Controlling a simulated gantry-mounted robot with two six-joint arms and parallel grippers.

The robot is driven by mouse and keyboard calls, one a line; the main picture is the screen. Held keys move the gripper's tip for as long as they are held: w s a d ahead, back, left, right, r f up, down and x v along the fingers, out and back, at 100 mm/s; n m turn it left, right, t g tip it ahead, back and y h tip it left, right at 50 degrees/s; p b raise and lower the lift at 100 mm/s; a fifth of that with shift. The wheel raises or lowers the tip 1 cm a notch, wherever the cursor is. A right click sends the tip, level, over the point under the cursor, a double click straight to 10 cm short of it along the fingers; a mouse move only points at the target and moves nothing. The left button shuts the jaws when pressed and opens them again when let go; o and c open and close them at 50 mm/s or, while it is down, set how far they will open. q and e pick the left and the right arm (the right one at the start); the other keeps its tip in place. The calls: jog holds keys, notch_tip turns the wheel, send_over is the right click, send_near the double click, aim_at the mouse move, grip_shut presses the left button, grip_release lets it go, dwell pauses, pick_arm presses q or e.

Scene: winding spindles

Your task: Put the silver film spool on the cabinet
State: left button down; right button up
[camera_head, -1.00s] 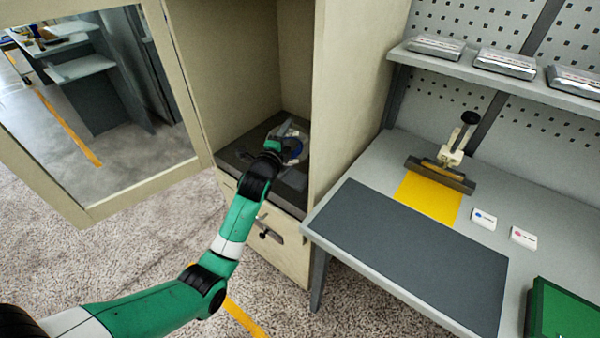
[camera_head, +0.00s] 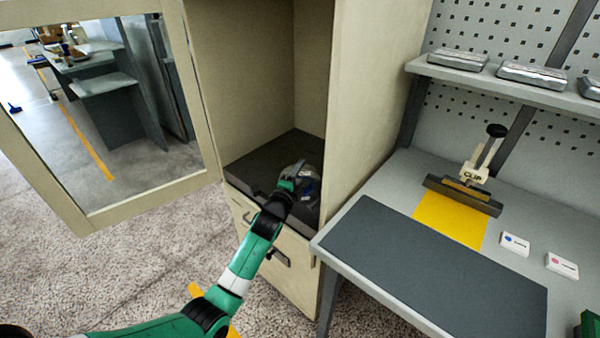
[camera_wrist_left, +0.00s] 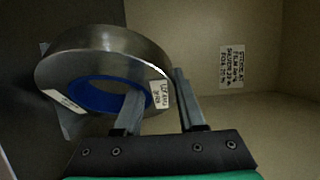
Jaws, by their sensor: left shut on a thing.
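The silver film spool (camera_head: 309,181) is inside the open beige cabinet (camera_head: 362,95), low over its dark floor (camera_head: 258,163). In the left wrist view the spool (camera_wrist_left: 110,48) has a shiny wide rim, a blue core and white labels. My left gripper (camera_head: 291,182) is shut on the spool. In the wrist view one finger of the gripper (camera_wrist_left: 158,100) reaches into the blue core and the other lies outside the rim. I cannot tell whether the spool touches the cabinet floor. My right gripper is not in view.
The cabinet door (camera_head: 205,118), with a large pane, stands open at the left. A drawer front (camera_head: 262,245) is below the compartment. A grey bench (camera_head: 400,190) stands right of the cabinet with a dark mat (camera_head: 430,270) and a clip tool (camera_head: 478,172). A wall label (camera_wrist_left: 231,67) shows inside.

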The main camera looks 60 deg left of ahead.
pick_arm(q)
jog(key=c, duration=0.5)
grip_release()
jog(key=shift+f, duration=0.1)
jog(key=shift+r, duration=0.3)
jog(key=p+v, duration=0.5)
jog(key=v, duration=0.7)
jog(key=shift+f, duration=0.15)
jog(key=shift+d, duration=0.1)
